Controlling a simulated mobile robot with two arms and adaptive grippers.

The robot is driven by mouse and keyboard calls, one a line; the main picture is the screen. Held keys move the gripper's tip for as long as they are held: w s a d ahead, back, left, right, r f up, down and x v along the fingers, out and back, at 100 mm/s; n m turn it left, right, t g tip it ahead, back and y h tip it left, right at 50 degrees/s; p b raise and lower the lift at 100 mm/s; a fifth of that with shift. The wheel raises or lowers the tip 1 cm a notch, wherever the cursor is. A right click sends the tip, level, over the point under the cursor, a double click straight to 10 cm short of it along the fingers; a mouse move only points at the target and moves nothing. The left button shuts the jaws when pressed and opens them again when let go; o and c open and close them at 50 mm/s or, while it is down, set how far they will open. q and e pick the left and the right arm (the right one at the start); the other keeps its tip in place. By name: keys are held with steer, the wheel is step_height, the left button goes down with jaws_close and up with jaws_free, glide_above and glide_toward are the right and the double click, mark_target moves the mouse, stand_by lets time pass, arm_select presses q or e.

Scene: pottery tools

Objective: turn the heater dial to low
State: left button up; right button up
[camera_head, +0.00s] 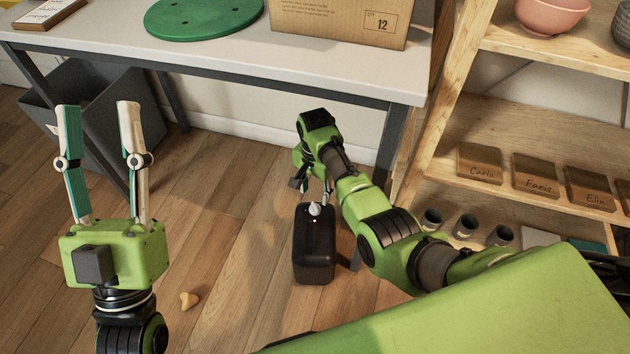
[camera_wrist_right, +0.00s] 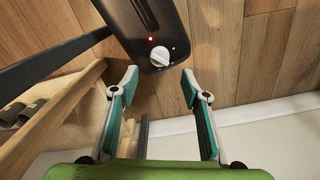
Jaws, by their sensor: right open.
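The heater (camera_head: 315,250) is a dark, box-shaped unit standing on the wooden floor. Its pale round dial (camera_head: 314,209) is on top near the far end. In the right wrist view, the heater (camera_wrist_right: 138,20) is at the top, with the dial (camera_wrist_right: 160,57) beside a small lit red light (camera_wrist_right: 151,40). My right gripper (camera_wrist_right: 160,76) is open and empty, its fingertips on either side of a line to the dial and apart from it. The dial's setting cannot be read. My left gripper (camera_head: 98,104) is open, empty and far left of the heater.
A table (camera_head: 200,45) with a cardboard box (camera_head: 340,18) and green disc (camera_head: 203,15) stands behind. Its dark leg is close to the heater's right. Wooden shelves (camera_head: 465,120) are on the right, and a dark bin (camera_head: 95,110) is at left. Floor left of the heater is mostly clear.

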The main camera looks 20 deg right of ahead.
steer(key=shift+r, duration=2.25)
